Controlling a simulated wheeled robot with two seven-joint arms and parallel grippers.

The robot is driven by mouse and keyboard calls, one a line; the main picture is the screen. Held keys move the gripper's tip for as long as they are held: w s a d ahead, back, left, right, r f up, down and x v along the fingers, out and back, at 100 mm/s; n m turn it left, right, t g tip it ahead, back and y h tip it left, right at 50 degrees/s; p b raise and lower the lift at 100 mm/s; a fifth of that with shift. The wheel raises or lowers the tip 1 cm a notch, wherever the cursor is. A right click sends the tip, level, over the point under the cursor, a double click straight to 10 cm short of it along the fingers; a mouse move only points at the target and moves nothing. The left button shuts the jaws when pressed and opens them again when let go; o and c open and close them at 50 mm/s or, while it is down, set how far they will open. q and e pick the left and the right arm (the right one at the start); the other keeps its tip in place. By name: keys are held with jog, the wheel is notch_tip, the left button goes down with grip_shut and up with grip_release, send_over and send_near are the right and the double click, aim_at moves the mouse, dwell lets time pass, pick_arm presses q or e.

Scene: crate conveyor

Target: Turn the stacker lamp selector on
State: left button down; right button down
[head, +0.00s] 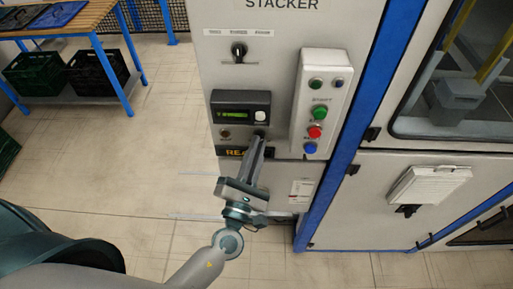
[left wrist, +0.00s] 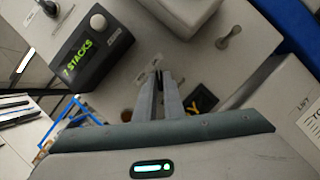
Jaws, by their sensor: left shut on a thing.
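The stacker cabinet (head: 275,20) stands in the middle of the head view. My left gripper (head: 259,138) reaches up to its front, just below the display unit (head: 240,107). The fingers are close together, shut on a small dark selector knob at their tips, which they mostly hide. In the left wrist view my left gripper (left wrist: 158,80) has its fingertips at the panel, with a dark bit of the knob between them. Which way the knob points cannot be told. The display unit (left wrist: 88,45) there reads "7-STACKS". My right gripper is not in view.
A three-position switch (head: 239,50) sits above the display. A button box (head: 322,100) with green, red and blue buttons stands out to the right. A small round knob (head: 225,133) is left of my fingertips. A blue table (head: 100,40) with dark crates is at upper left.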

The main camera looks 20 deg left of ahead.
pick_arm(q)
jog(key=shift+a+r, duration=0.1)
jog(key=shift+r, duration=0.2)
jog(key=c, duration=1.9)
grip_release()
jog(key=shift+o, duration=0.2)
jog(key=shift+f, duration=0.1)
jog(key=shift+w+f, duration=0.15)
jog(key=shift+f, duration=0.05)
jog(key=b+v, duration=1)
jog(key=v, duration=0.7)
